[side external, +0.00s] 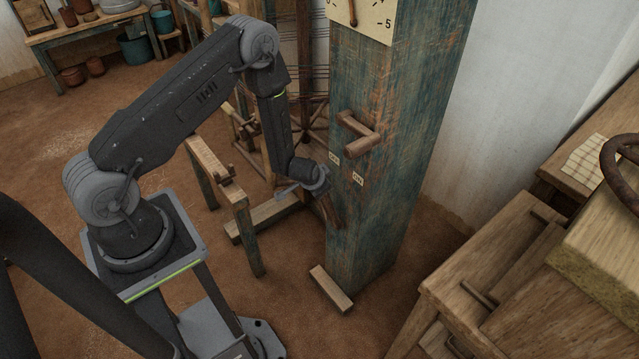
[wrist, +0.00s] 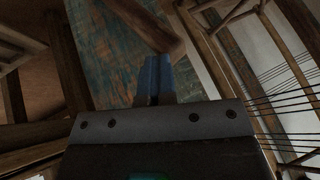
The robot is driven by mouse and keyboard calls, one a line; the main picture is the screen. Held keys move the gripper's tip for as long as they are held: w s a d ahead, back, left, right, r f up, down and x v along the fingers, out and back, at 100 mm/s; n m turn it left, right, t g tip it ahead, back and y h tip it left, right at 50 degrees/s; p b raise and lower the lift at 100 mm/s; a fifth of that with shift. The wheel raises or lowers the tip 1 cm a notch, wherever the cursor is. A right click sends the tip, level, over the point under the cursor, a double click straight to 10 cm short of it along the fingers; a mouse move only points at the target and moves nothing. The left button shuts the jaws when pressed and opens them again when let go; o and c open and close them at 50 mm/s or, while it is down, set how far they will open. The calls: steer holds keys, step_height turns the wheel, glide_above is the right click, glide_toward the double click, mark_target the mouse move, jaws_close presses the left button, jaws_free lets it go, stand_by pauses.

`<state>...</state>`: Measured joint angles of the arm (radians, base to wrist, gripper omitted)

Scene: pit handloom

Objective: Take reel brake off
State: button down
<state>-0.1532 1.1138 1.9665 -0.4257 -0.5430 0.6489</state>
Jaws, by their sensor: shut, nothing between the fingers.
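A blue-green worn wooden post (side external: 385,100) stands in the middle of the side view. Low on it, a brown wooden lever (side external: 330,212) slants beneath two small pale labels, (side external: 334,158) and (side external: 358,179), too small to read surely. I take this lever as the reel brake. My gripper (side external: 323,192) is at the post's left face beside the lever, its fingers mostly hidden there. In the wrist view my gripper's (wrist: 157,62) blue fingers are shut and empty. A brown wooden bar (wrist: 148,24), seemingly the lever, lies just beyond their tips; I cannot tell whether they touch.
A wooden T-shaped handle (side external: 360,134) juts from the post above the labels. A wooden trestle (side external: 215,170) stands left of the post, with a threaded reel frame (side external: 305,80) behind. A wooden bench (side external: 500,260) is at right. Threads (wrist: 285,85) run at right in the wrist view.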

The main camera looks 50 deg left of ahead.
steer(key=shift+a, duration=0.35)
steer(key=v, duration=1.2)
steer(key=shift+r, duration=0.3)
steer(key=shift+a, duration=0.15)
steer(key=shift+w, duration=0.1)
steer(key=s+d+r+h, duration=0.1)
steer(key=d+r+h, duration=0.15)
steer(key=r, duration=0.65)
steer(key=s+d+r+h, duration=0.1)
steer(key=d+r, duration=0.3)
steer(key=r, duration=0.6)
steer(key=s+d+r, duration=0.1)
steer(key=s+r, duration=0.5)
steer(key=s, duration=0.2)
steer(key=s+d+r, duration=0.1)
steer(key=s+r, duration=0.5)
steer(key=s, duration=0.3)
steer(key=shift+s+n, duration=0.2)
steer(key=shift+n, duration=0.2)
